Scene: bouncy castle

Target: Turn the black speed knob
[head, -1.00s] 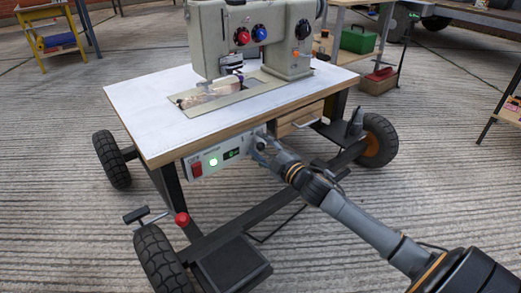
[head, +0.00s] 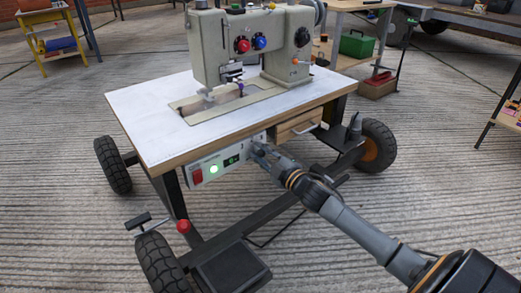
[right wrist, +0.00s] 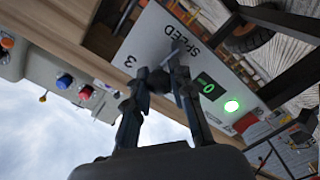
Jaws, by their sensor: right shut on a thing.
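The control panel (head: 214,166) hangs under the front edge of the white-topped sewing table (head: 150,128). It carries a red switch, a lit green light and a small green display. In the right wrist view, the panel (right wrist: 153,32) reads "SPEED" and its display (right wrist: 208,86) seems to show 0. My right gripper (head: 258,151) is at the panel's right end, shut on the black speed knob (right wrist: 158,81). The fingers (right wrist: 158,76) cover most of the knob, so its pointer's setting cannot be told. My left gripper is not in view.
A grey-green sewing machine (head: 208,48) stands on the table, with red and blue dials. A wooden drawer (head: 297,126) is just right of the panel. The table has wheels and a dark pedal (head: 233,274) below. Concrete floor around is mostly open.

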